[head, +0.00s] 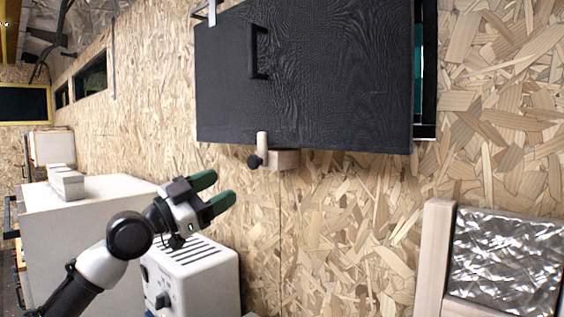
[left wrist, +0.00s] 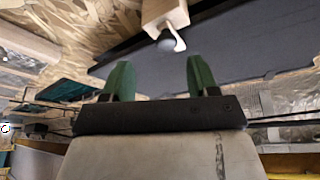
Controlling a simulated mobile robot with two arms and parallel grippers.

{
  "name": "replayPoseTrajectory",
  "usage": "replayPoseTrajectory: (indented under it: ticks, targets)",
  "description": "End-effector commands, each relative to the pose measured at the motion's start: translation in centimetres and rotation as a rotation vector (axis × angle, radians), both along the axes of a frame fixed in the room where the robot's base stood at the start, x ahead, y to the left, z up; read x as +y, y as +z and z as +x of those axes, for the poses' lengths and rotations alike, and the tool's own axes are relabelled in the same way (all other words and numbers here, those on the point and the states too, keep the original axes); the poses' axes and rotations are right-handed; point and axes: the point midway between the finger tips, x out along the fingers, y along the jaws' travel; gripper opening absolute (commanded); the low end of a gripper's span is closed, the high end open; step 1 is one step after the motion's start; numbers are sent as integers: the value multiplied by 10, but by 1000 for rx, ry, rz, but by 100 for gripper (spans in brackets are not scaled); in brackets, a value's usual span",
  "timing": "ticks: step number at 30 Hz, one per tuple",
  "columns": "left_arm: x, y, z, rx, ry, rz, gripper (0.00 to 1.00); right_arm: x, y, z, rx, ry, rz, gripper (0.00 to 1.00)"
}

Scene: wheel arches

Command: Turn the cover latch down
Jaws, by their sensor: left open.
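The black cover (head: 330,75) hangs on the chipboard wall, with a black handle at its upper left. The cover latch (head: 262,141) is a short pale lever at the cover's lower edge. It points up and its upper end overlaps the cover. A dark round knob (head: 254,161) is at its lower end, beside a small wooden block (head: 284,159). My left gripper (head: 219,188) is open and empty, below and left of the latch, apart from it. In the left wrist view the knob (left wrist: 167,42) and the block (left wrist: 162,12) show beyond the open green fingers (left wrist: 158,66).
A white box with slots (head: 195,270) stands below my left gripper. A white cabinet (head: 75,235) is at the left. A wooden frame with a crinkled silver panel (head: 508,262) is at the lower right. The wall below the latch is bare.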

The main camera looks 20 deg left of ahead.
Motion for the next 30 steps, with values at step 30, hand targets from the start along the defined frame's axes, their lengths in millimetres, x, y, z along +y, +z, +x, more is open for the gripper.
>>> replayPoseTrajectory:
  ticks: [30]
  targets:
    - [-48,40,87,-9,2,-5,59,6,64,-15,22,-3,8,43]
